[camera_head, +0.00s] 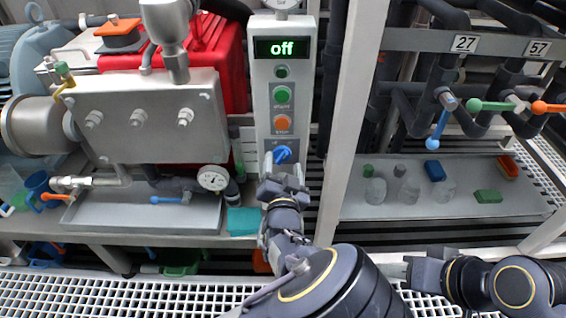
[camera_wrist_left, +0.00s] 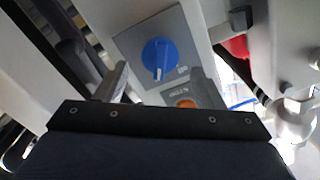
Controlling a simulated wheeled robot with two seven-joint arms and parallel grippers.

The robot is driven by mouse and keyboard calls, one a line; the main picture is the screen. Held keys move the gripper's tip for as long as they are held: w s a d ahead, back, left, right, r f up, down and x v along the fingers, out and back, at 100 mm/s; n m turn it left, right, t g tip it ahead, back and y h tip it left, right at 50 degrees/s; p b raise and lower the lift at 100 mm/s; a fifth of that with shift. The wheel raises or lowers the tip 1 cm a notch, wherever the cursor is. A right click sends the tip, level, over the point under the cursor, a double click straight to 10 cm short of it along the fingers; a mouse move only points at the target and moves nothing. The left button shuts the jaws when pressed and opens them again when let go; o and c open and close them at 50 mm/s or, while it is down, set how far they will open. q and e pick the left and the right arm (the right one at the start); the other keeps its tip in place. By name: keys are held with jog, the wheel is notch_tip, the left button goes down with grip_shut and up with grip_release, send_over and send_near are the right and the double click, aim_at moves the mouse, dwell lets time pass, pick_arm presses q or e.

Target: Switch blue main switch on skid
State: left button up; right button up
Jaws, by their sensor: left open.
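The blue main switch (camera_head: 282,154) is a round knob on a grey plate low on the light grey control panel (camera_head: 262,88). It also shows in the left wrist view (camera_wrist_left: 160,55), with a pale mark near its lower edge. The display (camera_head: 283,48) at the panel's top reads "off" in green. My left gripper (camera_head: 283,170) is open in front of the switch. In the left wrist view its fingers stand apart with the knob seen between and beyond them; I cannot tell whether they touch it. My right gripper (camera_head: 426,272) is at lower right, away from the panel; its jaw opening is unclear.
An orange stop button (camera_head: 281,123) and a green start button (camera_head: 281,95) sit above the switch. A pressure gauge (camera_head: 213,178) and metal tray stand left. A grey post (camera_head: 350,110) rises right of the panel. Valves with blue, green and orange handles are at right.

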aim_at(282, 156)
pick_arm(q)
jog(key=shift+w, duration=1.25)
jog(key=c, duration=0.9)
jog(key=shift+c, duration=0.2)
